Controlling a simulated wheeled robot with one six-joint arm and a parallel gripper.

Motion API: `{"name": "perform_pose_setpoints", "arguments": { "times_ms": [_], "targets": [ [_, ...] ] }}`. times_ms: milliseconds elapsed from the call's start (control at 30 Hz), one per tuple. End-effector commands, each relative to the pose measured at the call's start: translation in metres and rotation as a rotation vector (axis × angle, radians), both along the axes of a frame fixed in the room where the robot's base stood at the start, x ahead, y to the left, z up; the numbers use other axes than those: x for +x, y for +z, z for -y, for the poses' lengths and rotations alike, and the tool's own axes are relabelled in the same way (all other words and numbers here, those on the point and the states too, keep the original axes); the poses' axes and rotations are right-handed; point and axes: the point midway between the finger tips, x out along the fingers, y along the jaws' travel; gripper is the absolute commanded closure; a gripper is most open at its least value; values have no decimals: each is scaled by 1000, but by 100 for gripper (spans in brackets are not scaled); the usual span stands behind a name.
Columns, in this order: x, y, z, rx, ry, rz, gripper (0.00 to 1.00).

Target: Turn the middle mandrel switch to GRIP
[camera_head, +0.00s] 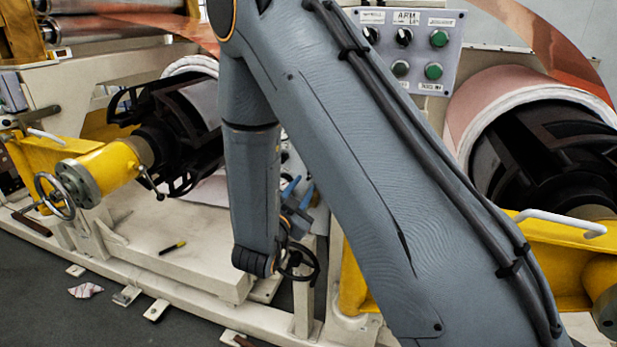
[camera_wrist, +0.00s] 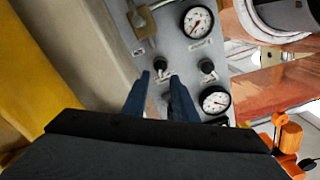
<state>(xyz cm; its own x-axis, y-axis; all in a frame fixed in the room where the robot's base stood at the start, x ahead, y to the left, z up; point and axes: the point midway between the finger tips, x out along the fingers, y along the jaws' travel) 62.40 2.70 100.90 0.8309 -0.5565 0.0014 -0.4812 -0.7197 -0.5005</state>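In the wrist view a grey panel (camera_wrist: 178,42) carries black switch knobs. One knob (camera_wrist: 160,63) sits just beyond my fingertips and another (camera_wrist: 207,67) is to its right. Their small labels are too blurred to read, so I cannot tell which is the middle mandrel switch or where it points. My gripper (camera_wrist: 159,77) has its two blue fingers apart with nothing visibly between them. Contact with the knob cannot be judged. In the head view my gripper (camera_head: 298,193) shows beside my forearm, which mostly hides the panel behind it.
Two dial gauges, upper (camera_wrist: 197,21) and lower (camera_wrist: 215,100), and a brass padlock-like part (camera_wrist: 143,22) are near the knobs. Another panel (camera_head: 420,55) has black knobs and green buttons. Dark mandrels, left (camera_head: 180,125) and right (camera_head: 548,150), and a handwheel (camera_head: 298,263) surround my arm.

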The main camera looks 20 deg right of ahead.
Motion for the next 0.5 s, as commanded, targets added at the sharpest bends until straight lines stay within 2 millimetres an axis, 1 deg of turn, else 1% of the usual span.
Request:
{"name": "perform_pose_setpoints", "arguments": {
  "times_ms": [33, 233, 400, 500],
  "targets": [
    [7, 2, 7, 1, -4, 0, 74],
    [31, 2, 22, 0, -2, 0, 74],
    [43, 1, 30, 1, 0, -1, 74],
    [46, 1, 31, 0, 1, -1, 74]
  ]
}}
